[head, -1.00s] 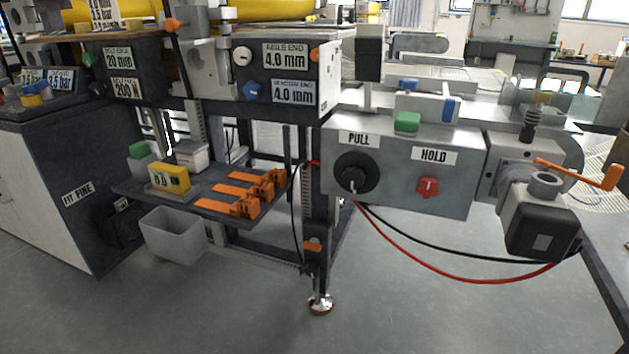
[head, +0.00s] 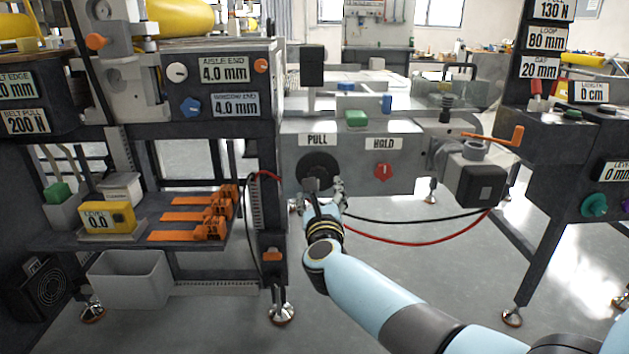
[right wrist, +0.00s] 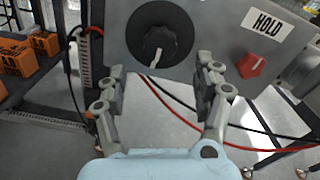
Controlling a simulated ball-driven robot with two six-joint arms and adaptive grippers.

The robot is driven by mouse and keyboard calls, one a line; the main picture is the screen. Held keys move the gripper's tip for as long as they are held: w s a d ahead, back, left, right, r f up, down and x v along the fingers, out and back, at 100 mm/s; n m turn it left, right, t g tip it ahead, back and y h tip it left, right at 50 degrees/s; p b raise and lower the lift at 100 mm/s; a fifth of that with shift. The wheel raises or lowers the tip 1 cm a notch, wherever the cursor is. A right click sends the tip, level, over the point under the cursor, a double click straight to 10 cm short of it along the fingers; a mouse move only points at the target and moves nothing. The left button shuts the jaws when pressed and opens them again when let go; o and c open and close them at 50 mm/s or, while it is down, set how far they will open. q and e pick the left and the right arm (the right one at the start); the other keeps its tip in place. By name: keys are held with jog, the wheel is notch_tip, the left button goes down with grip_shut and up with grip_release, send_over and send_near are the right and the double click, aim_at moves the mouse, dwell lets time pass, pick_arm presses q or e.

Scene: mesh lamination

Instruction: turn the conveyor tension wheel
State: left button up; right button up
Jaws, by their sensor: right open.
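A round black knob under a PULL label shows in the head view (head: 316,168) and in the right wrist view (right wrist: 158,40). It sits on the front of a grey box (head: 410,178) and has a white pointer mark, which points down in the wrist view. No label in view reads tension wheel. My right gripper (head: 318,194) is in front of the knob, slightly low. In the right wrist view its two fingers (right wrist: 162,78) are spread and empty, below the knob and either side of it. I cannot tell whether they touch it. My left gripper is not in view.
A red HOLD knob (head: 384,171) sits right of the black one. Red and black cables (head: 430,240) hang below the box. A motor block (head: 478,183) with an orange crank (head: 505,137) stands right. A shelf with orange clamps (head: 212,228) is left. A green wheel (head: 594,206) is far right.

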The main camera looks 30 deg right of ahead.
aim_at(318, 179)
jog(key=b+x, duration=0.2)
jog(key=x, duration=0.5)
jog(key=shift+w+d+f, duration=0.15)
jog(key=shift+w, duration=0.15)
jog(key=shift+w+d, duration=0.25)
jog(key=shift+w, duration=0.1)
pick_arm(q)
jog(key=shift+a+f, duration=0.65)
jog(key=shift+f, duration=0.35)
pick_arm(e)
jog(key=shift+c, duration=0.2)
jog(key=shift+c, duration=1.2)
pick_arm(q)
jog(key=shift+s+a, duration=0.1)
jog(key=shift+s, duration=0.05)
pick_arm(e)
jog(key=c, duration=0.9)
